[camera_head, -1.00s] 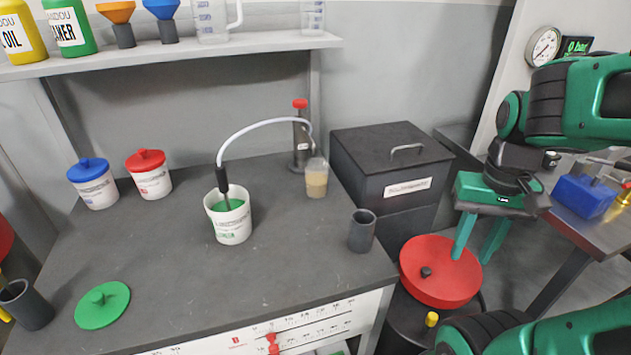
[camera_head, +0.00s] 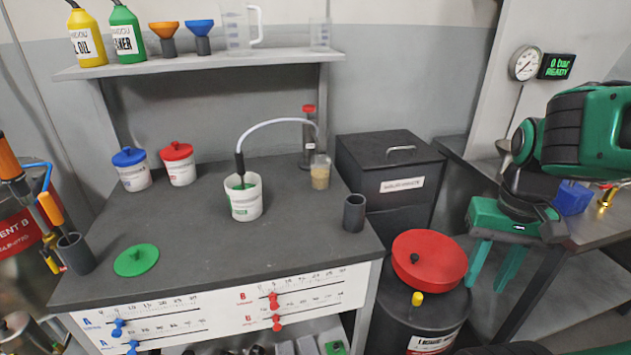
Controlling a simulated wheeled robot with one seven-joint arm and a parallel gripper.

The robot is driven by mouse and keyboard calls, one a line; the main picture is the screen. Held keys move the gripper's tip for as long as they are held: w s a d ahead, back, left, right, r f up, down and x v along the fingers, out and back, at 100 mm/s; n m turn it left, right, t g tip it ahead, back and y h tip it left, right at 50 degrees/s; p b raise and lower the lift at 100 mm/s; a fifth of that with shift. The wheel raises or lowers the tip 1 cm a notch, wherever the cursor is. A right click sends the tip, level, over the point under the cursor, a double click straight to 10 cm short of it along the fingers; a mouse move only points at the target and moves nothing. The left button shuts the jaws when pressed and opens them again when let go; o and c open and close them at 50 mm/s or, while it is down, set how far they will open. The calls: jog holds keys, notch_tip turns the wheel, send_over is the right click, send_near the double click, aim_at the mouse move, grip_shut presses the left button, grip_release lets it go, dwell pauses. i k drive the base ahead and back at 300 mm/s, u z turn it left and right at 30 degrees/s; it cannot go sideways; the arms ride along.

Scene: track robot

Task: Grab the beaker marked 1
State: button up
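A clear beaker (camera_head: 320,176) with tan liquid stands upright on the dark bench, under the end of a curved white hose. Another clear beaker (camera_head: 320,35) stands on the upper shelf, beside a clear pitcher with a handle (camera_head: 241,30). I cannot read a 1 on any of them. My gripper (camera_head: 487,284) hangs at the right with its two green fingers apart and nothing between them. It is right of the bench, beside the red round lid, well apart from the beakers.
The bench (camera_head: 200,240) also holds a white tub with green contents (camera_head: 246,205), a grey cup (camera_head: 354,213) and a green lid (camera_head: 136,260). A dark box (camera_head: 385,160) stands right of the bench. A red lid (camera_head: 430,261) tops a drum between bench and gripper.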

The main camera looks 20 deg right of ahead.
aim_at(320, 173)
jog(key=u, duration=0.75)
jog(key=k, duration=0.6)
jog(key=z, duration=1.3)
jog(key=i, duration=1)
